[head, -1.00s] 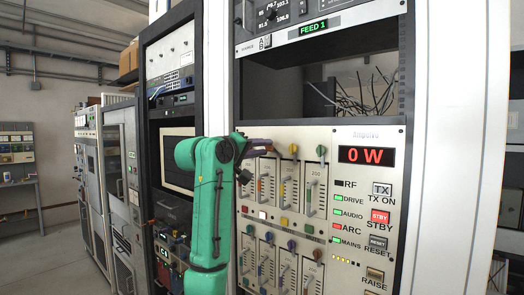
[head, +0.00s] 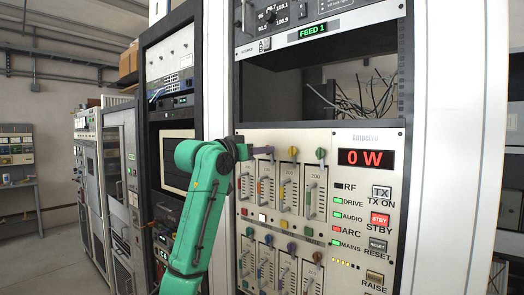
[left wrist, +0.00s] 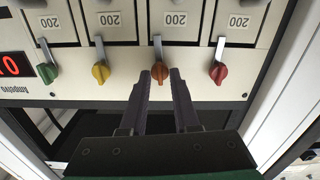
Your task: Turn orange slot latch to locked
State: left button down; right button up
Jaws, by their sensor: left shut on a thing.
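The orange slot latch (left wrist: 158,72) is a small knob on the edge of a pale panel, below a slot marked 200, in the left wrist view. My left gripper (left wrist: 161,74) has its two dark fingers on either side of this latch and is shut on it. In the head view, my left gripper (head: 268,150) reaches the top row of latches from the left and hides the orange one. My right gripper is not in view.
Beside it are a yellow latch (left wrist: 101,73), a green latch (left wrist: 47,72) and a red latch (left wrist: 219,73). A second row of slots sits lower on the panel (head: 345,215). An open rack bay with loose wires (head: 365,95) lies above the latches.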

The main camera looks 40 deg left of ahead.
pick_arm(q)
jog(key=shift+f+m, duration=0.2)
jog(key=shift+m, duration=0.4)
jog(key=shift+w, duration=0.1)
jog(key=c, duration=0.7)
grip_release()
jog(key=shift+o, duration=0.2)
jog(key=shift+r, duration=0.1)
jog(key=s+b, duration=0.6)
jog(key=s, duration=0.8)
jog(key=shift+s+d, duration=0.15)
jog(key=shift+s, duration=0.25)
